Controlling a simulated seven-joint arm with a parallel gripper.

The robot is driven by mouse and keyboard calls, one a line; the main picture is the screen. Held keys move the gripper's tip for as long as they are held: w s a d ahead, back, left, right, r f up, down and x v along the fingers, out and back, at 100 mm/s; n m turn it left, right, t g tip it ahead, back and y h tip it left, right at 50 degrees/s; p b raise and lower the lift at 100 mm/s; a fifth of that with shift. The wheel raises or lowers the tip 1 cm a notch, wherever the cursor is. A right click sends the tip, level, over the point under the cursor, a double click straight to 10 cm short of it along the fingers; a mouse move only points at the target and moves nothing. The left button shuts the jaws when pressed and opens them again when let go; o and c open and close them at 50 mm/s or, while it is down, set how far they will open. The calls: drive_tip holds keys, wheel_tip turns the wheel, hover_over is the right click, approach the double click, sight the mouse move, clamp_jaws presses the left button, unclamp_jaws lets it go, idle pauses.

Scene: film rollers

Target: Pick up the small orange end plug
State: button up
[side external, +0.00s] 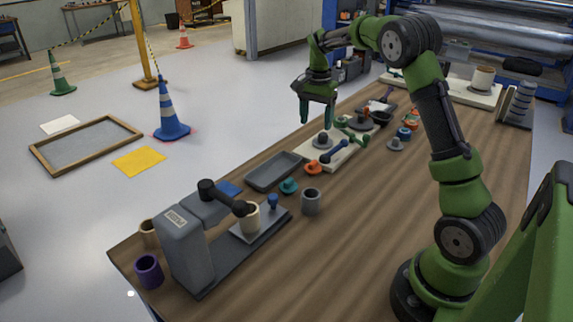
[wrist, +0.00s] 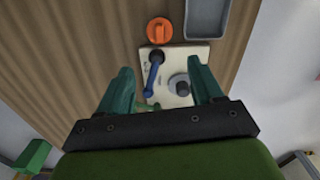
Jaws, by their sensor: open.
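An orange end plug (side external: 313,168) with a raised grip on a round flange lies on the wooden table, beside the near end of a cream board (side external: 332,164). In the wrist view the orange plug (wrist: 159,31) is near the top centre, beyond my fingertips. My gripper (side external: 317,121) is open and empty, pointing down above the board. In the wrist view my gripper (wrist: 158,70) has its green fingers apart, with a blue-handled lever (wrist: 153,72) and a grey round knob (wrist: 179,84) in view between them.
A grey tray (side external: 274,171) lies to the left of the plug. A teal plug (side external: 289,186) and a grey cup (side external: 311,201) stand nearer the camera. Another orange part (side external: 412,119) is farther back.

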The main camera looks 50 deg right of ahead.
drive_tip(key=r+m, duration=0.1)
drive_tip(key=r, duration=0.1)
hover_over(313, 162)
drive_tip(key=shift+m, duration=0.3)
wheel_tip(313, 162, down, 12)
drive_tip(key=shift+w+r, duration=0.1)
drive_tip(key=shift+w, duration=0.05)
drive_tip(key=shift+s+f, duration=0.2)
drive_tip(key=shift+f, duration=2.5)
drive_tip(key=shift+c, duration=0.3)
drive_tip(key=c, duration=0.7)
